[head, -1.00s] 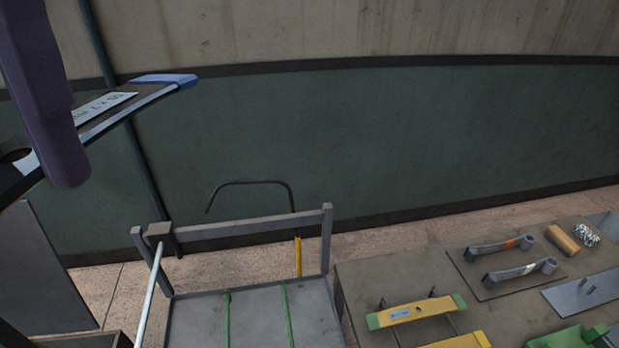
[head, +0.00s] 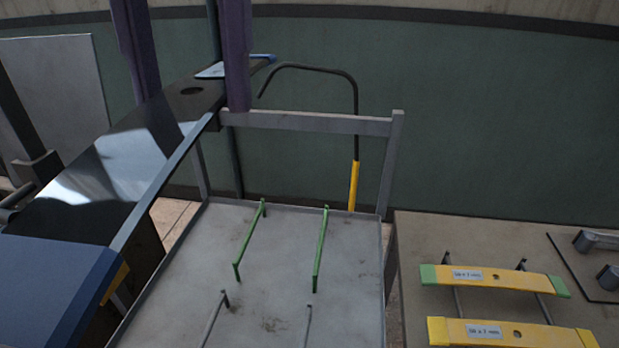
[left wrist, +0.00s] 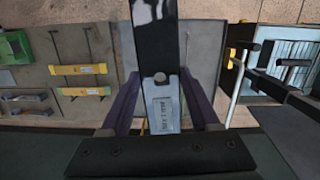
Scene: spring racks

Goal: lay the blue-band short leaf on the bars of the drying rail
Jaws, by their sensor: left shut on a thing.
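The blue-band leaf (head: 165,120) is a long dark glossy strip with a blue band at each end and a label near its far end. It slants across the left of the head view, and its near blue end is large at the lower left. My left gripper (head: 192,100) is shut on the leaf near its far end; the left wrist view shows the leaf (left wrist: 157,55) between its purple fingers (left wrist: 160,105). A grey tray (head: 275,250) with two raised green bars (head: 320,250) and two grey bars lies right of the leaf. Which bars are the drying rail, I cannot tell. My right gripper is not in view.
A grey crossbar frame (head: 310,122) stands at the tray's back, with a black hooked rod (head: 355,120) behind. A table (head: 420,235) at right holds yellow leaves (head: 495,278) on pegs. A grey panel (head: 60,90) stands at left. The tray surface around the bars looks clear.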

